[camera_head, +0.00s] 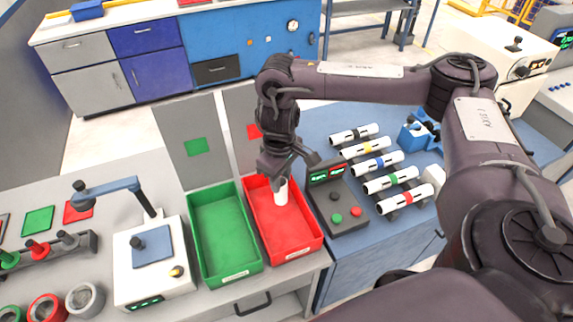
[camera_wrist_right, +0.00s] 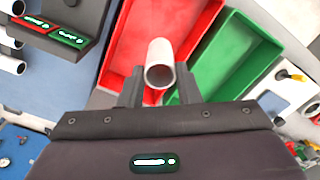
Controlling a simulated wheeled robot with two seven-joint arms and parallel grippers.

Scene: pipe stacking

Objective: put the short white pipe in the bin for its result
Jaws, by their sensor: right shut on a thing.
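The short white pipe (camera_head: 281,193) is in my right gripper (camera_head: 281,178), over the red bin (camera_head: 318,240). In the right wrist view the pipe (camera_wrist_right: 159,65) stands out between the two fingers of the right gripper (camera_wrist_right: 160,88), with its open end toward the camera. The gripper is shut on it. The red bin (camera_wrist_right: 187,20) is beneath it there, and the green bin (camera_wrist_right: 243,50) is beside the red one. In the head view the green bin (camera_head: 254,262) stands left of the red bin. I cannot tell whether the pipe touches the bin floor. My left gripper is not in view.
A testing device with displays and buttons (camera_head: 337,196) stands right of the red bin. Several banded white pipes (camera_head: 376,162) lie on a rack beyond it. A white machine with a blue plate (camera_head: 157,272) stands left of the green bin. Upright panels (camera_head: 187,133) rise behind the bins.

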